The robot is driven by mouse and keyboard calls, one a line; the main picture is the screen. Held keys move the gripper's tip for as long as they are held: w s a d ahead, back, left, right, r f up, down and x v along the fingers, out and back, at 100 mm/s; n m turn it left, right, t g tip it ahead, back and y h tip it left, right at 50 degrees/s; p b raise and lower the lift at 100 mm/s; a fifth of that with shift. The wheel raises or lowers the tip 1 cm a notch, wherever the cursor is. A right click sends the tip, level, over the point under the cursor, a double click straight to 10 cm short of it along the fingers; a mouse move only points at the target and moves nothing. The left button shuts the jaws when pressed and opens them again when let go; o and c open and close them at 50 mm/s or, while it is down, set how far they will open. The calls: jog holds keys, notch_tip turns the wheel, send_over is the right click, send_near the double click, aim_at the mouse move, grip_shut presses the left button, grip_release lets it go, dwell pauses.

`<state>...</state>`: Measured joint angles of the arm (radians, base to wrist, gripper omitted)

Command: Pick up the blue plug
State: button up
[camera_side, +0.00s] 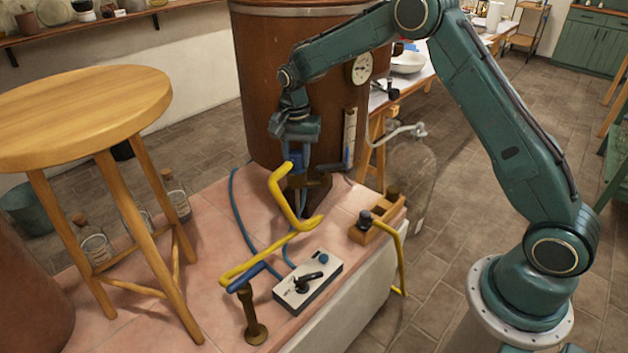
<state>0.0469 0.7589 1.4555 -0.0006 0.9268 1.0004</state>
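My gripper (299,158) points down in front of the large brown vessel, above the pink tiled top. A small blue piece (296,160), which looks like the blue plug, shows right at the fingertips. I cannot tell whether the fingers are shut on it or only around it. A dark brownish fitting (308,183) is just below. A blue cable (236,205) curves across the tiles toward a pale control box (308,284) with a black lever and a blue knob.
A bent yellow pipe (284,199) rises close in front of my gripper, and a brass stand (252,318) is near the front edge. A wooden stool (85,105) stands at left. A wooden block (377,222) with black knobs is at right. The brown vessel (250,85) blocks the back.

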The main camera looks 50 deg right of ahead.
jog(key=c, duration=0.3)
jog(key=shift+r, duration=0.1)
jog(key=shift+r, duration=0.75)
notch_tip(320, 180, up, 5)
jog(key=shift+r, duration=0.1)
jog(key=shift+a+r, duration=0.1)
jog(key=shift+a, duration=0.45)
jog(key=a, duration=1.7)
jog(key=shift+d, duration=0.1)
